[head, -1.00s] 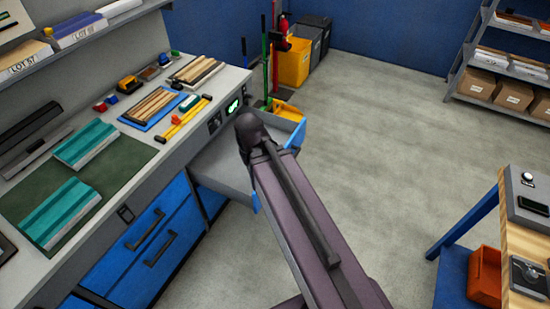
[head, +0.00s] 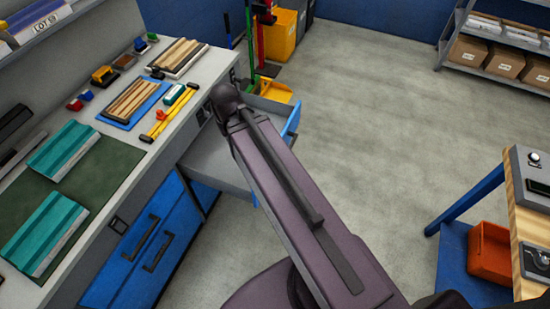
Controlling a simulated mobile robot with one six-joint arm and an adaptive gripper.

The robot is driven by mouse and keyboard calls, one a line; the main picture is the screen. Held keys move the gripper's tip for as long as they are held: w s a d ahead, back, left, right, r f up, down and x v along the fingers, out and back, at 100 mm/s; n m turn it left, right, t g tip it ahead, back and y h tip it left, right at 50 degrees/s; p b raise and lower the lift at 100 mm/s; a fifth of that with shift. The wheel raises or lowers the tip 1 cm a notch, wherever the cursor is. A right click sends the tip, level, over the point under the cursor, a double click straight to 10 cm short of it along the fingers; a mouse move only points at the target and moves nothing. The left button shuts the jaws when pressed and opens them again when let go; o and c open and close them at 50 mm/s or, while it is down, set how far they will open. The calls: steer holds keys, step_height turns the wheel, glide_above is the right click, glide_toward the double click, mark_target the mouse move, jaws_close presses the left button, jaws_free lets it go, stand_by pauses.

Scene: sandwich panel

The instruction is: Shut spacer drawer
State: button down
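The spacer drawer (head: 205,165) is pulled out from the right end of the workbench. Its grey inside shows to the left of my arm, and part of its blue front (head: 293,121) shows to the right. My dark arm crosses in front of the drawer and hides its middle, so I cannot tell whether they touch. No gripper fingers show in this view. Whatever lies in the covered part of the drawer is hidden.
The workbench holds a green mat (head: 100,182) with teal panels, a blue tray (head: 112,121) of wooden strips, and yellow-handled tools. Bins and brooms stand behind the drawer. A wooden-topped table (head: 517,220) with an orange bin (head: 490,252) is at right. The floor between is clear.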

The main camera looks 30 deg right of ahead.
steer(key=shift+a, duration=0.1)
steer(key=w+d+f+m+t+y+b, duration=0.1)
steer(key=d+f+m+t+b, duration=0.1)
steer(key=d+f+m+b, duration=1.8)
steer(key=shift+d+f+m+y+b, duration=0.4)
steer(key=shift+d+m, duration=0.75)
steer(key=shift+m, duration=3.05)
steer(key=shift+w+b, duration=0.1)
steer(key=shift+b, duration=0.2)
steer(key=w+a+f+b, duration=0.4)
steer(key=w+f+b, duration=0.1)
steer(key=f+b, duration=0.4)
steer(key=shift+f, duration=0.2)
